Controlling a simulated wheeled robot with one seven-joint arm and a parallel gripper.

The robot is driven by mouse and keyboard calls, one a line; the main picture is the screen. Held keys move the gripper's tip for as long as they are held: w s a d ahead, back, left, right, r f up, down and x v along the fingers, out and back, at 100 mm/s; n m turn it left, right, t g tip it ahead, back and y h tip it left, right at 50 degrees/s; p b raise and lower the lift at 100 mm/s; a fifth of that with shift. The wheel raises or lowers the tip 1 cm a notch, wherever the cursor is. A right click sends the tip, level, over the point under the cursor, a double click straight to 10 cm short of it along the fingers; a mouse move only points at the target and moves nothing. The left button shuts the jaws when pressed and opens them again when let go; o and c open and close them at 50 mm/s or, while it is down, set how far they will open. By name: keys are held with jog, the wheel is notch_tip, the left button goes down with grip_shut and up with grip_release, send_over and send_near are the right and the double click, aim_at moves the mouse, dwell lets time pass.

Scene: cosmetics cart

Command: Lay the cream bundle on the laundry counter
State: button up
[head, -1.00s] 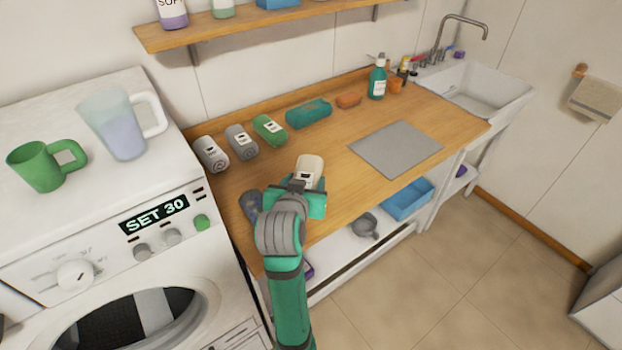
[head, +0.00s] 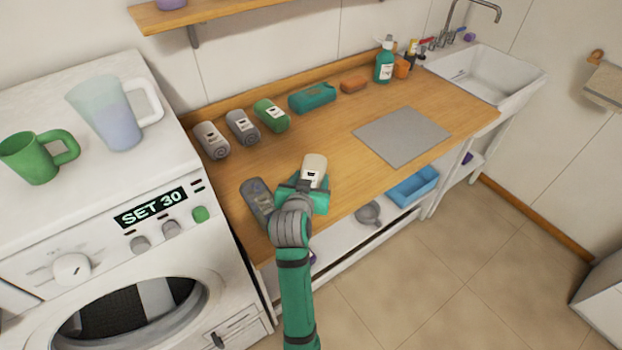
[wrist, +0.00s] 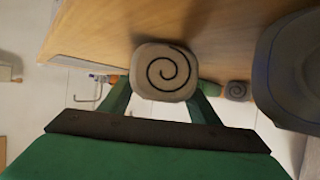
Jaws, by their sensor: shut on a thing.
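The cream bundle (head: 314,170) is a small rolled cloth with a dark label, in my gripper (head: 308,186) over the front part of the wooden laundry counter (head: 350,195). In the wrist view the end of the cream bundle (wrist: 163,72) shows a dark spiral, with a green finger on each side of it. My gripper (wrist: 160,95) is shut on it. Whether the bundle touches the counter (wrist: 110,30) or hangs just above it, I cannot tell.
A dark grey bundle (head: 257,198) lies close to the left of my gripper. Grey bundles (head: 211,140), a green bundle (head: 271,115), a teal bundle (head: 312,98) and an orange block (head: 353,85) line the back. A grey mat (head: 402,137) lies right; bare wood surrounds it.

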jog(key=o, duration=1.2)
jog(key=shift+w+f, duration=0.1)
jog(key=shift+w, duration=0.05)
jog(key=shift+a, duration=0.2)
jog(key=shift+d, duration=0.1)
jog(key=v, duration=1.2)
jog(key=shift+d, duration=0.1)
